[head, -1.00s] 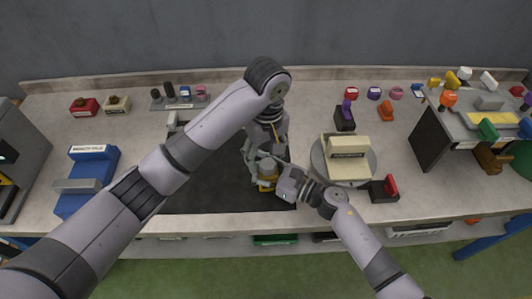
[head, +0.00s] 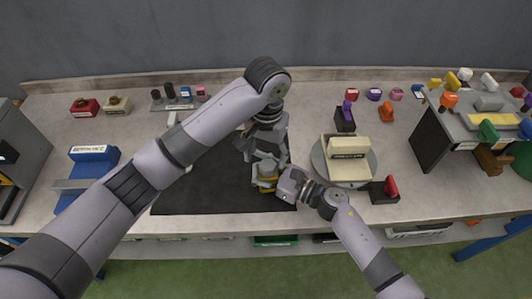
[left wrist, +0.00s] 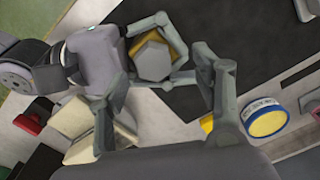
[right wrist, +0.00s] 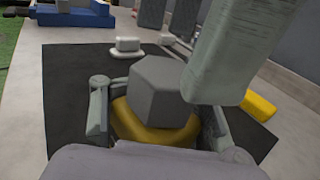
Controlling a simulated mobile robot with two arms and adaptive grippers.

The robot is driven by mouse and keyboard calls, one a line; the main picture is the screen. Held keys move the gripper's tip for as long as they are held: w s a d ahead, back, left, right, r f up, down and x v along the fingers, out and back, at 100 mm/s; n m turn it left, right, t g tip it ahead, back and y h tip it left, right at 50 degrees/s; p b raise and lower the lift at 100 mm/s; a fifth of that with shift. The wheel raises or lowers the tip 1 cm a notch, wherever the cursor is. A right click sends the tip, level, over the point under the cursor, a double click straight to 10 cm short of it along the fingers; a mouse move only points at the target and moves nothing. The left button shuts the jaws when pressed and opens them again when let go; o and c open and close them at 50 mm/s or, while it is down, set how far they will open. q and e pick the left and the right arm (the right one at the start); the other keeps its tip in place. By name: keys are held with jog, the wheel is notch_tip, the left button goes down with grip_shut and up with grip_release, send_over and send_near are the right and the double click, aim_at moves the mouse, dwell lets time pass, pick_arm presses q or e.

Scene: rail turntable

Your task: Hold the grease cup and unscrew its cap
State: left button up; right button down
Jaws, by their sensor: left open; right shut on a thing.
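The grease cup has a yellow body (right wrist: 150,130) and a grey hexagonal cap (right wrist: 165,92), which sits on top of the body in the right wrist view. My right gripper (head: 272,182) is shut around the yellow body and holds it over the dark mat, near its front right. My left gripper (head: 264,160) comes in above the cup. One left finger (right wrist: 226,50) rises close beside the cap in the right wrist view. The cup is largely hidden in the head view.
The dark mat (head: 195,195) lies around the cup. A turntable (head: 370,165) with a cream block (head: 345,160) stands just right, with a red-handled block (head: 386,190) beside it. A blue fixture (head: 95,157) is at left. A small white piece (right wrist: 127,46) rests on the mat.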

aim_at(268, 164)
pick_arm(q)
jog(key=shift+f, duration=0.2)
jog(key=shift+s+d+f, duration=0.1)
jog(key=shift+d+f, duration=0.05)
jog(key=shift+f, duration=0.6)
jog(key=shift+s+d+f, duration=0.1)
jog(key=shift+f, duration=0.6)
pick_arm(e)
jog(key=shift+r, duration=0.1)
pick_arm(q)
jog(key=shift+f, duration=0.5)
pick_arm(e)
jog(key=shift+r, duration=0.15)
pick_arm(q)
jog(key=shift+o, duration=0.6)
jog(key=shift+s+d, duration=0.1)
jog(key=shift+d, duration=0.05)
jog(key=c, duration=0.8)
pick_arm(e)
jog(key=shift+w+r, duration=0.1)
jog(key=shift+w, duration=0.05)
pick_arm(q)
jog(key=c, duration=0.7)
pick_arm(e)
jog(key=shift+a, duration=0.1)
pick_arm(q)
jog(key=shift+f+n, duration=0.1)
jog(key=shift+n, duration=0.4)
grip_shut()
jog(key=shift+r, duration=0.5)
